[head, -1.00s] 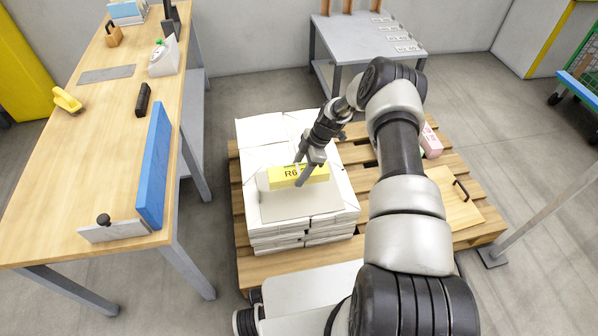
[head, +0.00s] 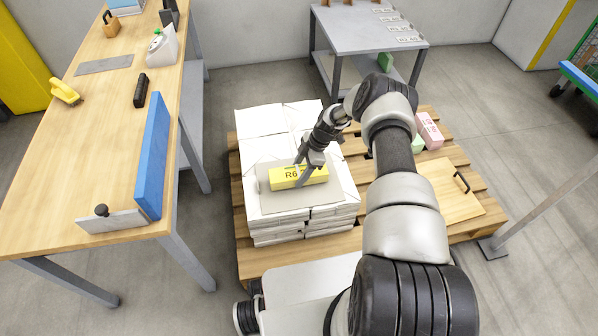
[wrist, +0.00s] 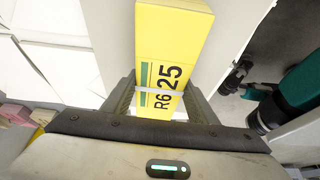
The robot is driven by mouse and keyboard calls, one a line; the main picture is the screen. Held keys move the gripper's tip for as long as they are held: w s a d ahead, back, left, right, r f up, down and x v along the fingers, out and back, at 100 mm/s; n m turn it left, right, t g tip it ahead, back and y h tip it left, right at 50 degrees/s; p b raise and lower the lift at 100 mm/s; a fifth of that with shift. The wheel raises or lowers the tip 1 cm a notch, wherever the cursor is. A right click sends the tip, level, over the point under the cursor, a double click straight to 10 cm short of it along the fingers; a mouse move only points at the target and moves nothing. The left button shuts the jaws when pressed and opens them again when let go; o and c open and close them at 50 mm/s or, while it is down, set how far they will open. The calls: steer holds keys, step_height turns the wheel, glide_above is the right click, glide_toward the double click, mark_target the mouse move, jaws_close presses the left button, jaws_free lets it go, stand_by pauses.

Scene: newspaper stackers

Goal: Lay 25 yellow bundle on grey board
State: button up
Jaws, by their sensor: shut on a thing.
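The yellow bundle (head: 298,176) is marked "R6" in the head view; the wrist view shows the same yellow bundle (wrist: 172,45) with "R6 25", a green stripe and a pale band. My gripper (head: 303,177) is shut on it, one finger on each side. The grey board (head: 272,205) lies flat on top of the white stacks, and the bundle is over its middle. I cannot tell whether the bundle touches the board. The bundle's far side is hidden by the gripper.
White paper stacks (head: 262,122) stand on a wooden pallet (head: 262,265). A pink bundle (head: 429,130), a green one (head: 417,144) and a wooden board with a handle (head: 452,192) lie to the right. A workbench (head: 105,165) stands left, a grey table (head: 365,32) behind.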

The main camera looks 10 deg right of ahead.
steer(key=shift+f, duration=0.5)
stand_by(0.3)
steer(key=o, duration=1.4)
steer(key=shift+o, duration=1.3)
